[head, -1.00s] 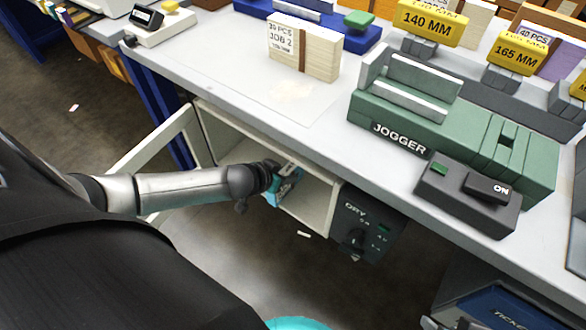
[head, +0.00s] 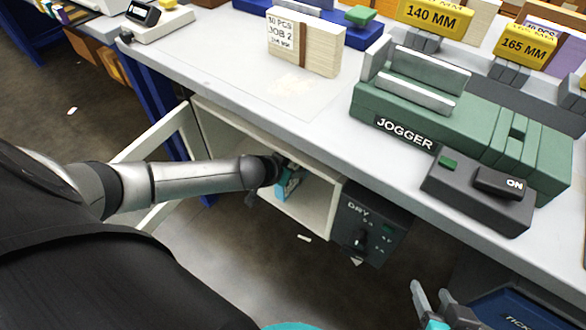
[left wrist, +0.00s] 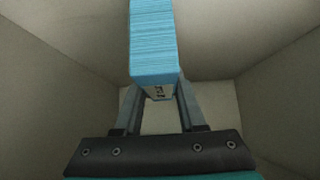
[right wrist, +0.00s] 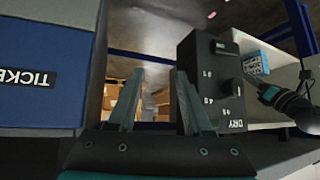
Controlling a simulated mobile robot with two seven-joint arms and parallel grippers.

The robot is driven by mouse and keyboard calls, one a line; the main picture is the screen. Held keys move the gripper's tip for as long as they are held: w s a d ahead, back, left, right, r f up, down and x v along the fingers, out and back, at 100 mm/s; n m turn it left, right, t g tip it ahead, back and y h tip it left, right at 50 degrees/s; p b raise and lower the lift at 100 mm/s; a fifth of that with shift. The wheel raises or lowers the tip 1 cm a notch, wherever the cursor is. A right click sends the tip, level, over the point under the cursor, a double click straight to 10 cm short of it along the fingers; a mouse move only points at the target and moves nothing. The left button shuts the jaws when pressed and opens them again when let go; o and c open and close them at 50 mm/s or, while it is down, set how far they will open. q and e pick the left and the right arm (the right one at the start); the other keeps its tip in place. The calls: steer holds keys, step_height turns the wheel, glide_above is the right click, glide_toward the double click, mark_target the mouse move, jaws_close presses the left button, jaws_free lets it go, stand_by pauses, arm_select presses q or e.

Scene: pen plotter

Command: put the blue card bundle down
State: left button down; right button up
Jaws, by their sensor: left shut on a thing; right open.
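The blue card bundle (left wrist: 153,45) is held between the fingers of my left gripper (left wrist: 157,95), which is shut on it. In the head view the bundle (head: 287,183) shows partly at the mouth of a white open-fronted cabinet (head: 317,205) under the bench. My left arm reaches into that cabinet; the fingertips are mostly hidden there. The left wrist view shows pale cabinet walls around the bundle, and I cannot tell whether it touches the floor. My right gripper (right wrist: 155,85) is open and empty, low at the bottom right of the head view (head: 432,300).
The cabinet's door (head: 160,150) stands open at its left. A dark control box marked DRY (head: 365,225) adjoins its right side. Above is the bench top (head: 215,65) with a JOB 2 card stack (head: 318,48) and the green jogger (head: 425,105). A blue ticket bin (right wrist: 40,65) is beside my right gripper.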

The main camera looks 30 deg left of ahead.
arm_select(q)
steer(key=shift+f, duration=0.1)
steer(key=shift+c, duration=2.4)
jaws_free()
